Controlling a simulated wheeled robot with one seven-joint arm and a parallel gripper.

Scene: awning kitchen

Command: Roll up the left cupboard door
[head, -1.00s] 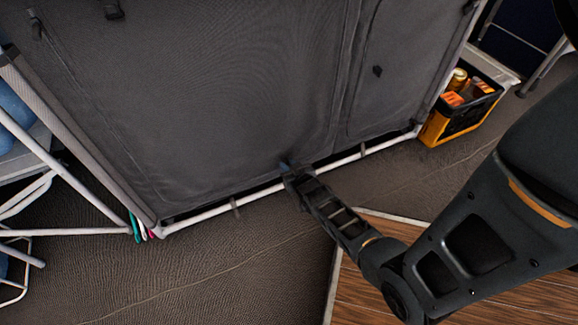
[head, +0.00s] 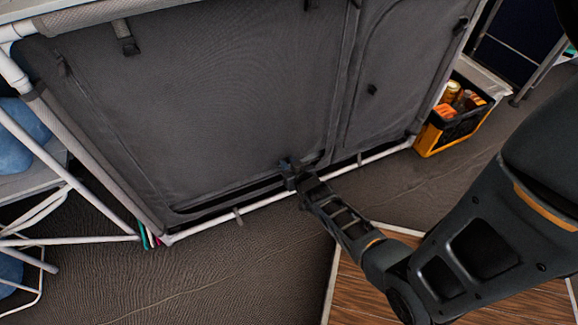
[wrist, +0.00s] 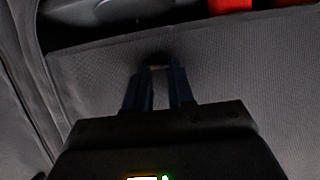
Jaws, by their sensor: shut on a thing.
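The left cupboard door (head: 200,110) is a large dark grey fabric panel on the cupboard front. Its bottom edge sits slightly above the white lower frame bar, with a dark gap under it. My gripper (head: 287,168) is at the door's lower edge, toward its right corner. In the wrist view, the two fingers of my gripper (wrist: 160,72) are close together and shut on the edge of the door (wrist: 240,75). The exact pinched bit of fabric is in shadow between the fingertips. Above the edge in the wrist view, a dark interior with a red thing (wrist: 230,5) shows.
The right door (head: 400,80) hangs closed beside it. A yellow and black crate (head: 452,125) with jars stands right of the cupboard. A white-framed rack (head: 70,190) stands at left. The dark floor mat in front is clear, with a wooden floor patch (head: 375,280) near my arm.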

